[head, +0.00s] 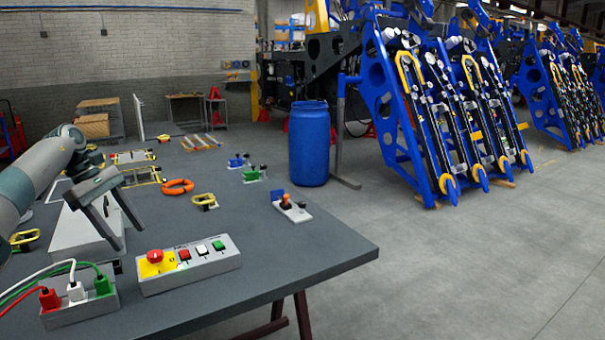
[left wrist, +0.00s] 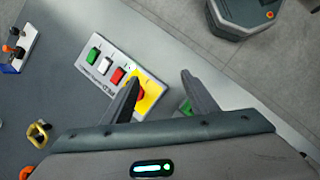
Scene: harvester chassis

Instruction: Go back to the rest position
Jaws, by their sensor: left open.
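My left gripper (head: 122,222) comes in from the left in the head view, above the grey table (head: 310,250). It is open, and nothing shows between its fingers. In the left wrist view its two fingers (left wrist: 160,100) stand apart, with the button box (left wrist: 107,65) below and beyond them. In the head view the button box (head: 190,266) lies near the table's front edge, with a red emergency button and red, white and green buttons. My right gripper is in neither view.
A socket block (head: 78,308) with red, white and green plugs sits at front left. An orange ring (head: 178,186), a yellow part (head: 205,201) and small switch units (head: 290,207) lie farther back. A blue barrel (head: 309,145) stands beyond the table. The table's right part is clear.

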